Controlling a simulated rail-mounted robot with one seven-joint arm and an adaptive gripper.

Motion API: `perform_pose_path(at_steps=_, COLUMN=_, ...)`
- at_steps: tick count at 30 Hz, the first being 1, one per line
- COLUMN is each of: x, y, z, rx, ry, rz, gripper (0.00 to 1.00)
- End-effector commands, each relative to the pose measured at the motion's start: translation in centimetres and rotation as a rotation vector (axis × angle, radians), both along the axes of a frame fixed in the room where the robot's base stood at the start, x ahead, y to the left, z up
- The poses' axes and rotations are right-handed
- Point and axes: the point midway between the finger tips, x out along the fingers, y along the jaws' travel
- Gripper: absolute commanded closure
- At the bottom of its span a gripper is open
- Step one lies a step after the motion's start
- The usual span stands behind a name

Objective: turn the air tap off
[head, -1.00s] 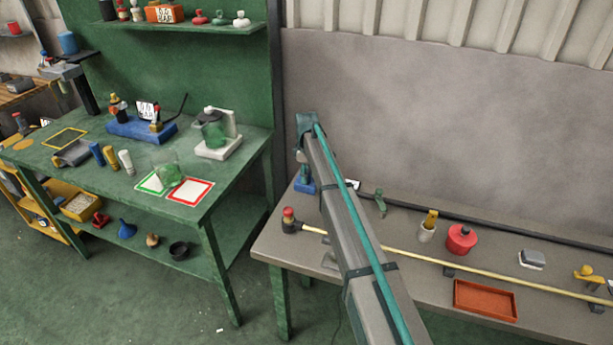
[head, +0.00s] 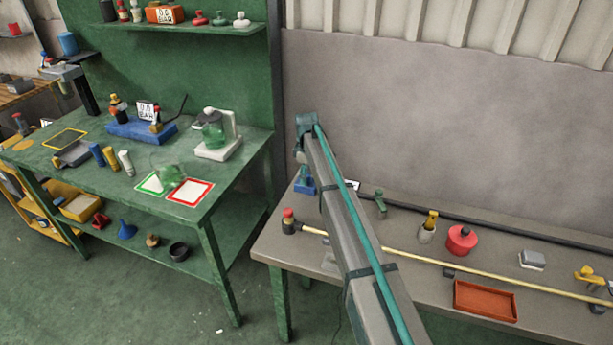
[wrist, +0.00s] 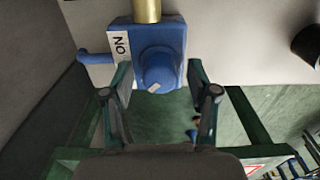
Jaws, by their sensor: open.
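The wrist view shows the blue air tap (wrist: 174,38) with a brass pipe (wrist: 147,10) at its top. A white label beside it reads ON. A blue lever (wrist: 95,57) points left past the label, and a round blue knob (wrist: 158,72) faces me. My gripper (wrist: 160,84) is open, with one finger on each side of the knob; I cannot tell whether either touches it. In the head view, a blue fitting (head: 304,186) on the grey bench stands below my arm's end, where my gripper is mostly hidden; it may be the tap.
A green table (head: 95,185) with tools stands left, across a gap.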

Motion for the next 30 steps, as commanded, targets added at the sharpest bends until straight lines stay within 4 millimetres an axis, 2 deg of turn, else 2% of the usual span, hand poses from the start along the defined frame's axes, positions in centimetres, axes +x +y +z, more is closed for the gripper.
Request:
perform_pose_path(at_steps=5, x=0.0, y=0.0, z=1.6, rx=0.001, ry=-0.001, rz=0.0, gripper=0.41)
perform_pose_path(at_steps=19, x=0.1, y=0.0, z=10.0, rx=0.001, ry=-0.001, rz=0.0, gripper=0.41)
perform_pose_path(at_steps=24, x=0.0, y=0.0, z=11.5, rx=0.0, ry=-0.001, rz=0.0, gripper=0.41)
perform_pose_path(at_steps=30, x=0.0, y=0.0, z=12.0, rx=0.0, ry=0.0, rz=0.0, gripper=0.41)
